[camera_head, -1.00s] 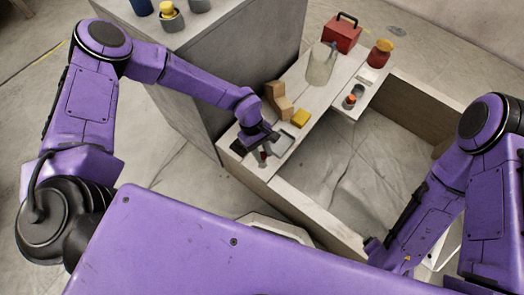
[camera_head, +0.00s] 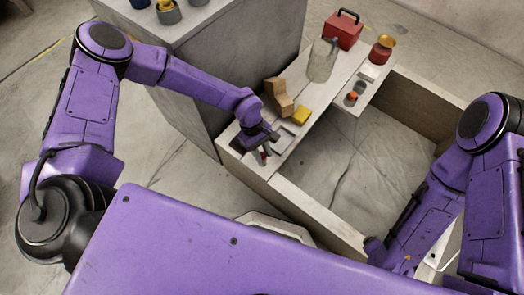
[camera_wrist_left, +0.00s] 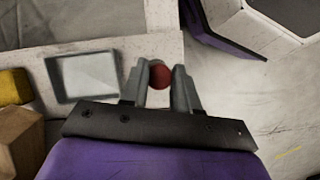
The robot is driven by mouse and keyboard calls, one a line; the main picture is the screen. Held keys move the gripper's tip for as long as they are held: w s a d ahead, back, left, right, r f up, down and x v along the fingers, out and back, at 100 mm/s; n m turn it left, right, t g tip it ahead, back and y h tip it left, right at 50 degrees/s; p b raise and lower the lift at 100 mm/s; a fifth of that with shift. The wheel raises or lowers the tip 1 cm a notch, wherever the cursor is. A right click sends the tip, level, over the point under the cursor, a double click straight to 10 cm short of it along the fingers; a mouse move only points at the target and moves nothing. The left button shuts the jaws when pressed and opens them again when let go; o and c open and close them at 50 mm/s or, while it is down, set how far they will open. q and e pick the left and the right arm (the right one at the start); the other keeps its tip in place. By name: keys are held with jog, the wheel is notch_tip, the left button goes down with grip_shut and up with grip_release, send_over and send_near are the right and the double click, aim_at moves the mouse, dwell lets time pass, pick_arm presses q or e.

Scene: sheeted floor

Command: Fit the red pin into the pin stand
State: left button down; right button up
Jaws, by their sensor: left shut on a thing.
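My left gripper (camera_head: 263,151) is over the near left end of the white bench top and is shut on the red pin. In the left wrist view the gripper (camera_wrist_left: 160,82) has the red pin (camera_wrist_left: 160,75) between its two grey fingers, seen end-on as a round red top. In the head view only a small bit of red shows by the fingers. I cannot make out the pin stand for certain. A small grey round holder (camera_head: 359,87) is on the side shelf, beside a small red and orange piece (camera_head: 351,99).
A shallow grey tray (camera_head: 284,139) lies close to the left gripper, also in the wrist view (camera_wrist_left: 84,77). Behind it are a yellow block (camera_head: 301,116), a wooden block (camera_head: 279,96), a pale jug (camera_head: 323,61), a red box (camera_head: 343,30) and a red jar (camera_head: 382,49).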

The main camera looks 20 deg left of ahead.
pick_arm(q)
jog(key=shift+f, duration=0.4)
pick_arm(e)
jog(key=shift+f, duration=0.35)
pick_arm(q)
jog(key=shift+r, duration=0.1)
pick_arm(e)
jog(key=shift+r, duration=0.1)
pick_arm(q)
jog(key=c, duration=0.8)
grip_release()
jog(key=shift+o, duration=0.2)
pick_arm(e)
jog(key=shift+r+p, duration=0.75)
jog(key=shift+r, duration=0.2)
pick_arm(q)
jog(key=v, duration=0.7)
jog(key=shift+r, duration=0.25)
